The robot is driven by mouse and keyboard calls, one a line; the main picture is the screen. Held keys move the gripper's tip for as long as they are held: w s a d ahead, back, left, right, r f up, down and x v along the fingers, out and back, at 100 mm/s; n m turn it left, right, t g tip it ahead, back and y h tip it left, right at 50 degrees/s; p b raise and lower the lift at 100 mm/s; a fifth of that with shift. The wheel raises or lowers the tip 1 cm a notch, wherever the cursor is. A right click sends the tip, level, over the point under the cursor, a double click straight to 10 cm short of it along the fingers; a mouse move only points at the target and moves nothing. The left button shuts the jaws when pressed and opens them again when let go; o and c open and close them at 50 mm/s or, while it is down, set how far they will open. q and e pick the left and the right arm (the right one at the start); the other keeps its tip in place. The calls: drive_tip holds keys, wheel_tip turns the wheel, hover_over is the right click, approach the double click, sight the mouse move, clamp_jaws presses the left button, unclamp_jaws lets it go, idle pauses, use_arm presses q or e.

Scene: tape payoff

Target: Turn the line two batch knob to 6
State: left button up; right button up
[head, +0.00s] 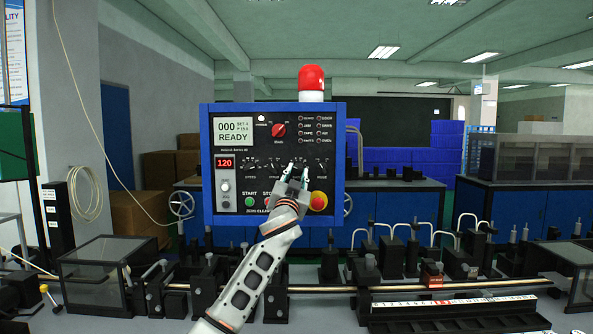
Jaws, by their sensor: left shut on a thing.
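A blue-framed control panel (208,190) with a black face stands in front of me in the head view. My left gripper (298,168) reaches up to it from below and is shut on a black knob in the panel's middle row. The gripper covers most of that knob, so its pointer and setting cannot be read. It also hides the label below, so I cannot confirm by reading that it is the batch knob. Other black knobs in the row show on the left (251,168) and on the right (327,169). My right gripper is not in view.
The panel also has a screen (232,131) reading "READY", a red rotary switch (278,130), a red "120" display (225,163), a green button (249,201) and a red emergency button (318,200). A red beacon (311,78) tops it. Machine parts fill the bench below.

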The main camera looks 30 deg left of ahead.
use_arm(q)
drive_tip(key=m+p, duration=0.2)
drive_tip(key=m+h+p, duration=0.1)
drive_tip(key=p, duration=0.1)
drive_tip(key=shift+a+r+m+h+p, duration=0.2)
drive_tip(key=shift+m+h+p, duration=0.1)
drive_tip(key=shift+m+p, duration=0.1)
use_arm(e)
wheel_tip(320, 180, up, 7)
use_arm(q)
drive_tip(key=shift+s+m, duration=0.1)
drive_tip(key=shift+m, duration=0.2)
drive_tip(key=shift+f+m+h+p, duration=0.1)
drive_tip(key=shift+m+h+p, duration=0.45)
drive_tip(key=shift+m, duration=0.35)
drive_tip(key=shift+m+h, duration=0.25)
drive_tip(key=shift+m, duration=0.05)
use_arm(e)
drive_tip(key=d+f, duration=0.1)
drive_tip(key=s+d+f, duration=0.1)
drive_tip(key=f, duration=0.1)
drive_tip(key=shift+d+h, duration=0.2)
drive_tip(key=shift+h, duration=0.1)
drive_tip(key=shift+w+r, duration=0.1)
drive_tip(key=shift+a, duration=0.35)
use_arm(q)
drive_tip(key=o, duration=1.1)
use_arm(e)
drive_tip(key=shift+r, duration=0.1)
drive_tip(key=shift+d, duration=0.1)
